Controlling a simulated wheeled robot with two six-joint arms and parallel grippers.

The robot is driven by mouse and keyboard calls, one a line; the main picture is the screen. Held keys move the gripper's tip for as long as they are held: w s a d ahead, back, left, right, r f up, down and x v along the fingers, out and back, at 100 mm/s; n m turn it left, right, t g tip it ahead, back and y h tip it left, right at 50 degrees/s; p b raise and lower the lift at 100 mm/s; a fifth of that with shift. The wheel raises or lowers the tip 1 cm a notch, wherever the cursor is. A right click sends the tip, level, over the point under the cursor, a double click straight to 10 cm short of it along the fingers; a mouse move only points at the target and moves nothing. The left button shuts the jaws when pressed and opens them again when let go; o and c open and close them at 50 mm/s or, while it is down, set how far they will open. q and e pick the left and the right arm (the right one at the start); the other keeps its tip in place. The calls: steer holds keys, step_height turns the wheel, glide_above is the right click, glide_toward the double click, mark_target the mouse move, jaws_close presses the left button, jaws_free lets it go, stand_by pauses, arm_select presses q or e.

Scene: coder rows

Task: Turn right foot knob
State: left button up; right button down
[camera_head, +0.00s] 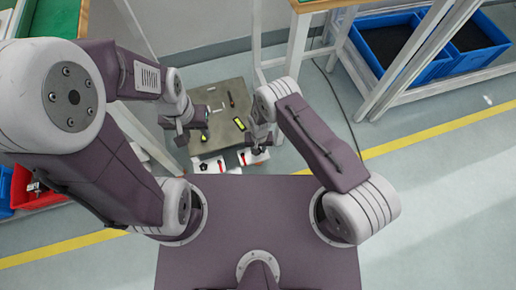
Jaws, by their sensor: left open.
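A small coder machine with a grey-brown top plate (222,98) stands on the floor ahead of me, between my two arms. At its near edge are two white blocks with small dark and red parts, a left one (210,165) and a right one (255,156). The right foot knob is too small to make out surely; my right gripper hangs over that side. My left gripper (196,128) is open over the left part of the plate, apart from the right block. My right gripper (261,145) is just above the right block; its fingers are too small to read, and contact is unclear.
Blue bins (397,45) sit on a white-framed rack at the upper right. Table legs (297,45) stand behind the machine. A red bin (35,190) is at the far left.

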steer(key=shift+d+m, duration=0.1)
steer(key=shift+m, duration=1.2)
steer(key=shift+m, duration=0.3)
steer(key=shift+f, duration=0.1)
steer(key=c, duration=1.3)
jaws_free()
step_height(320, 180, up, 9)
steer(key=p, duration=0.5)
steer(key=shift+d, duration=0.15)
